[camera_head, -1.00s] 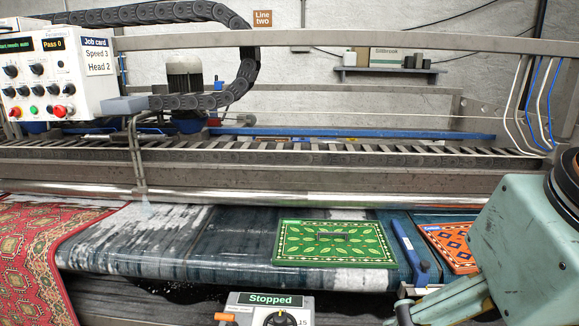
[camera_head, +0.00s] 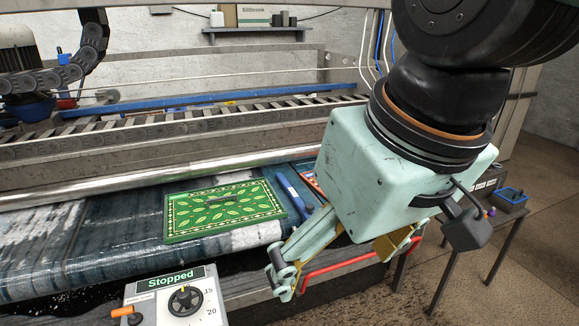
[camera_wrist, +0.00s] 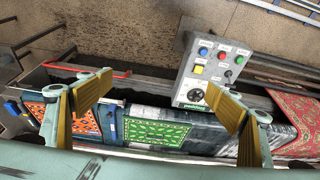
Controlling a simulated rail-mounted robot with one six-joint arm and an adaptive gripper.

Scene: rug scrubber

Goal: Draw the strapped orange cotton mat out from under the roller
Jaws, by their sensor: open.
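The orange patterned mat shows in the wrist view (camera_wrist: 86,124) between my fingers, toward the left one, with part of it behind that finger. In the head view only a sliver of the orange mat (camera_head: 310,178) shows, because my arm hides the rest. My gripper (camera_head: 335,262) is open and empty near the machine's front edge. In the wrist view my gripper (camera_wrist: 157,90) has its two yellow-padded fingers wide apart, with nothing between the pads. The shiny roller (camera_head: 140,182) runs along the back of the bed. The mat's strap cannot be made out.
A green leaf-patterned mat (camera_head: 222,208) lies left of the orange one, with a blue bar (camera_head: 292,190) between them. A control box reading "Stopped" (camera_head: 160,300) and a red rail (camera_head: 345,268) stand at the front. A small side table (camera_head: 480,225) is at right. A red rug (camera_wrist: 288,105) shows in the wrist view.

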